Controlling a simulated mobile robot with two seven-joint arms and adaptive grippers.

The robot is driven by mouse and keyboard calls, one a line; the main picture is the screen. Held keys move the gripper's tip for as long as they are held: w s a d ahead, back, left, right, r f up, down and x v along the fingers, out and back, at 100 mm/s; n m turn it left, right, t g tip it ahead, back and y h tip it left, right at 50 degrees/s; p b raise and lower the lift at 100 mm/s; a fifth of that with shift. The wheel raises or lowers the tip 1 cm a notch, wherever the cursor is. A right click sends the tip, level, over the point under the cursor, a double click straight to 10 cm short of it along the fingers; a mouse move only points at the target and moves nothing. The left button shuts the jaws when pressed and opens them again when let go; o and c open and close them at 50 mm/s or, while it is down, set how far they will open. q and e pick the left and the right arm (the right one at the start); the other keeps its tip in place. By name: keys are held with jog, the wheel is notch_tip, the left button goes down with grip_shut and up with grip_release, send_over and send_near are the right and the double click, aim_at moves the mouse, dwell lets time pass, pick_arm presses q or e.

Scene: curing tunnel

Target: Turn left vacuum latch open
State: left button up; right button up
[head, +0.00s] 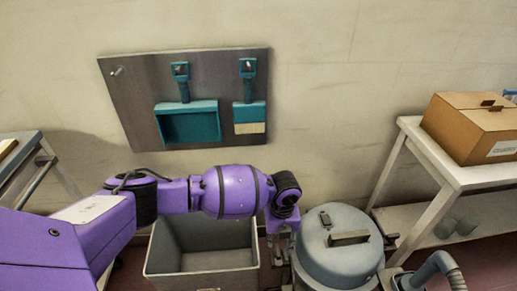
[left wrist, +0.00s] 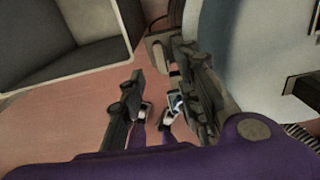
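The vacuum (head: 340,251) is a grey-blue drum with a round lid and a dark handle. It stands on the floor at lower right in the head view, and its curved side (left wrist: 232,62) fills the upper right of the left wrist view. A small grey block (left wrist: 158,48), perhaps the left latch, sits by the drum's side just beyond my fingertips. My left gripper (left wrist: 160,75) has its fingers apart with nothing held between them. In the head view my left gripper (head: 283,250) points down close beside the drum's left side. My right gripper is not in view.
An open grey bin (head: 165,250) stands left of the vacuum. A shelf table (head: 405,122) with a cardboard box (head: 470,125) is at right, and a grey hose (head: 440,268) is at lower right. A metal panel (head: 135,95) with teal tools hangs on the wall.

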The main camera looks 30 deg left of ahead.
aim_at(278, 250)
pick_arm(q)
notch_tip(278, 250, up, 6)
jog(key=shift+r, duration=0.25)
dwell(0.4)
